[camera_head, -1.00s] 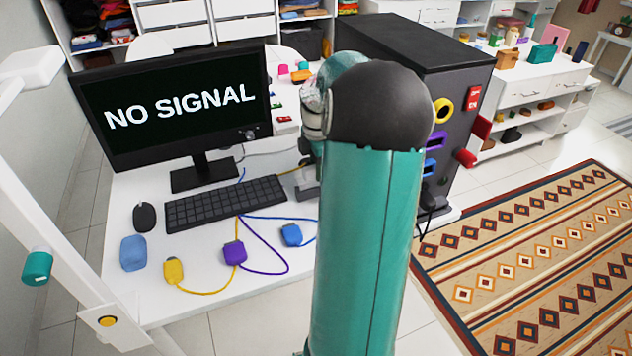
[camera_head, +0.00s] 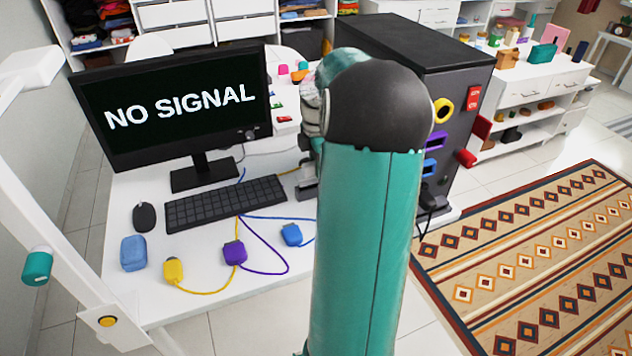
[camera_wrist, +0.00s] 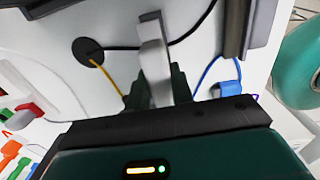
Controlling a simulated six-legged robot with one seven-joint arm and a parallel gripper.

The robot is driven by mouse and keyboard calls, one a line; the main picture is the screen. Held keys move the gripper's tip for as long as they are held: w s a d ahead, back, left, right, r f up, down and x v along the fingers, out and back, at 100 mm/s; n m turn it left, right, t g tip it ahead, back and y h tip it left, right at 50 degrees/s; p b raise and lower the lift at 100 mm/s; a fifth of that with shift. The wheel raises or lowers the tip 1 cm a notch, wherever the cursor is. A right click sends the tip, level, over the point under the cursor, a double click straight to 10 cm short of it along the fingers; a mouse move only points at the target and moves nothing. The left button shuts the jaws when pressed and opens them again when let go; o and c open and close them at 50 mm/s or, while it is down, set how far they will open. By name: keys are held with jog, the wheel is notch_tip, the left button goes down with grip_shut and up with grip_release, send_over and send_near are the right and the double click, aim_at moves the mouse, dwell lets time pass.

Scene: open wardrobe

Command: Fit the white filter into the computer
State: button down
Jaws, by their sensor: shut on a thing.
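The computer is a black tower (camera_head: 420,50) at the right end of the white desk. Its front has a yellow ring port (camera_head: 443,110), purple (camera_head: 434,141) and blue (camera_head: 430,167) ports, and a red switch (camera_head: 473,98). My arm hides its left part. In the wrist view, my gripper (camera_wrist: 158,92) is shut on a narrow white piece, which I take to be the white filter (camera_wrist: 153,55). The piece stands out past the green fingers above the white surface. The head view does not show the fingers or filter clearly, as my arm covers them.
The monitor (camera_head: 175,105) reads NO SIGNAL, with a keyboard (camera_head: 225,203) and mouse (camera_head: 144,217) before it. Yellow (camera_head: 173,270), purple (camera_head: 234,252) and blue (camera_head: 291,235) plugs with cables lie at the desk's front. A black cable grommet (camera_wrist: 88,52) shows near the gripper.

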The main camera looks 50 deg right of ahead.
jog(key=shift+r, duration=0.1)
dwell(0.3)
jog(key=shift+r, duration=1.95)
